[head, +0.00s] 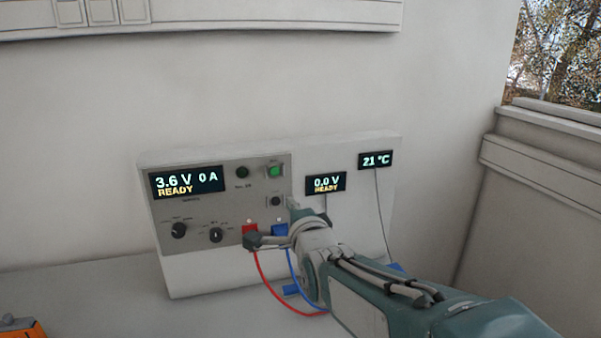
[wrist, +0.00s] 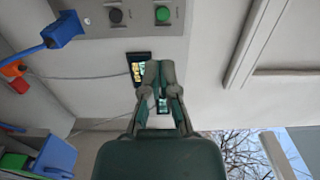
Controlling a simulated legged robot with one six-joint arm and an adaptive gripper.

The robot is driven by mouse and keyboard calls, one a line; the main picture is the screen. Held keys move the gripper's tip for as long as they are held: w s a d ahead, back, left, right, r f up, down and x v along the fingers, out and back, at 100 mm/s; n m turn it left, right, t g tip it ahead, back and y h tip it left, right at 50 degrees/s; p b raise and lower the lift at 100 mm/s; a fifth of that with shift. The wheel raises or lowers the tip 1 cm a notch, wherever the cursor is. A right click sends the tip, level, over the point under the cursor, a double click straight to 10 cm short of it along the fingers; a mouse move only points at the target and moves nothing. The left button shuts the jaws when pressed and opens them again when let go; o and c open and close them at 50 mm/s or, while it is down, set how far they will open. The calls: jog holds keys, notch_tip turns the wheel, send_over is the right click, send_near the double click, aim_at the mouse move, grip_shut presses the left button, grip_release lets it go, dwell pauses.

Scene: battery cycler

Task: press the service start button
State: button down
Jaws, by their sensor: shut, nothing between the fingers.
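The cycler's grey control panel (head: 200,207) carries a green button (head: 274,171) at its upper right, with a black round button (head: 242,172) to its left. Another black button (head: 275,201) sits below the green one. The small labels are too blurred to tell which is service start. The green button (wrist: 162,14) and lower black button (wrist: 115,15) show at the wrist view's top edge. My gripper (wrist: 160,66) is shut and empty, its fingertips overlapping the 0.0 V display in that view.
The main display (head: 187,181) reads 3.6 V, 0 A, READY. Smaller displays show 0.0 V READY (head: 326,184) and 21 °C (head: 376,160). Red (head: 250,231) and blue (head: 280,230) plugs with cables sit below the buttons. Two knobs are at lower left.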

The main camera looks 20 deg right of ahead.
aim_at(275, 173)
jog(key=shift+w+d+r, duration=0.1)
dwell(0.3)
jog(key=w, duration=1.4)
